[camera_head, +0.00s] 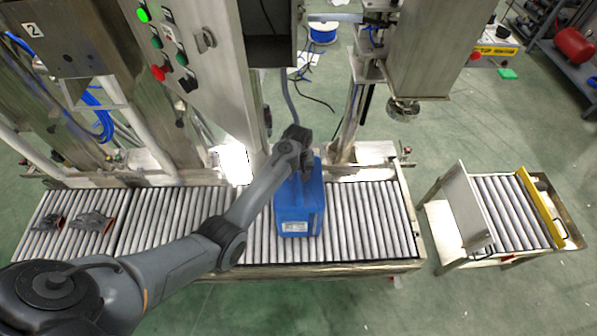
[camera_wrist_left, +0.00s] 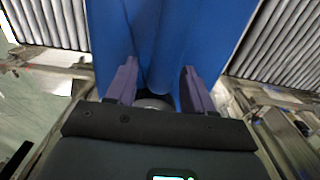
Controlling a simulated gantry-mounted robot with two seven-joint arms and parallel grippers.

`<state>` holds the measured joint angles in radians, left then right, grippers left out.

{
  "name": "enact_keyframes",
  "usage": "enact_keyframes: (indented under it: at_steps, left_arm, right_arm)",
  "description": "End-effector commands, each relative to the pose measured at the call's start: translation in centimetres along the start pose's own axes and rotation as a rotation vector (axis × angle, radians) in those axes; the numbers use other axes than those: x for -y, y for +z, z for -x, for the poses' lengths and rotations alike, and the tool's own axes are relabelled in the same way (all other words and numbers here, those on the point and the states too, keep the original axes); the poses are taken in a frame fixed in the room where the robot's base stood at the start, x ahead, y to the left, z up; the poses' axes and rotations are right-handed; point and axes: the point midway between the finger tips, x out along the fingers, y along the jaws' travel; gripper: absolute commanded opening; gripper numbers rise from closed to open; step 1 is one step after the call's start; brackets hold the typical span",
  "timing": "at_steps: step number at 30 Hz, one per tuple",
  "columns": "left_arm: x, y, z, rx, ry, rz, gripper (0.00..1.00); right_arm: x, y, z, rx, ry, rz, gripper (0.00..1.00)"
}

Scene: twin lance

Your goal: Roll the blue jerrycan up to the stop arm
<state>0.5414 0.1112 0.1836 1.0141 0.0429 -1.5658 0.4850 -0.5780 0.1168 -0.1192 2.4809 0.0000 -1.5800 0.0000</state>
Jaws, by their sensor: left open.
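The blue jerrycan (camera_head: 300,208) stands on the grey roller conveyor, with a white label on its near face. My left gripper (camera_head: 307,170) is over its far upper part, and the wrist hides some of the top. In the left wrist view the jerrycan (camera_wrist_left: 165,35) fills the upper middle. The two purple-grey fingers of my left gripper (camera_wrist_left: 160,90) are apart, with a blue ridge of the jerrycan between them. I cannot tell whether they touch it. I cannot pick out the stop arm for certain. My right gripper is not in view.
The roller conveyor (camera_head: 370,225) is clear right of the jerrycan up to its end. A gap separates it from a small roller stand (camera_head: 500,212) with an upright plate. Dark pieces (camera_head: 92,222) lie on the left rollers. A filling head (camera_head: 403,106) hangs over the back right.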

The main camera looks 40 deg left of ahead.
Motion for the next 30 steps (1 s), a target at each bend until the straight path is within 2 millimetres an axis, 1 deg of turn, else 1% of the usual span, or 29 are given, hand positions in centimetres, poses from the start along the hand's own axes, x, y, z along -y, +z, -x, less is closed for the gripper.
enact_keyframes:
  at_steps: [4,5,12,14,15,23,30]
  left_arm:
    - [0.0,0.0,0.0,0.000,0.000,0.000,0.52]
    - [0.0,0.0,0.0,0.000,0.000,0.000,0.49]
    - [0.0,0.0,0.0,0.000,0.000,0.000,0.12]
    - [0.0,0.0,0.0,0.000,0.000,0.000,0.03]
    - [0.0,0.0,0.0,0.000,0.000,0.000,0.00]
    - [-0.1,0.0,0.0,0.000,0.000,0.000,0.00]
    - [-1.3,0.0,-0.1,0.000,0.001,-0.002,0.00]
  right_arm:
    - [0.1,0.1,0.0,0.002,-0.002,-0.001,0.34]
    - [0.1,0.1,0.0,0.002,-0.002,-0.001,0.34]
    - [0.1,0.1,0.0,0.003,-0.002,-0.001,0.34]
    - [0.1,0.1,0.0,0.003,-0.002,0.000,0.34]
    - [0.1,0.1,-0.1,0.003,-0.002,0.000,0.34]
    - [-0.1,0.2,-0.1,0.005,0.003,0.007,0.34]
    - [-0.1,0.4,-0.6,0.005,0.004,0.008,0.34]
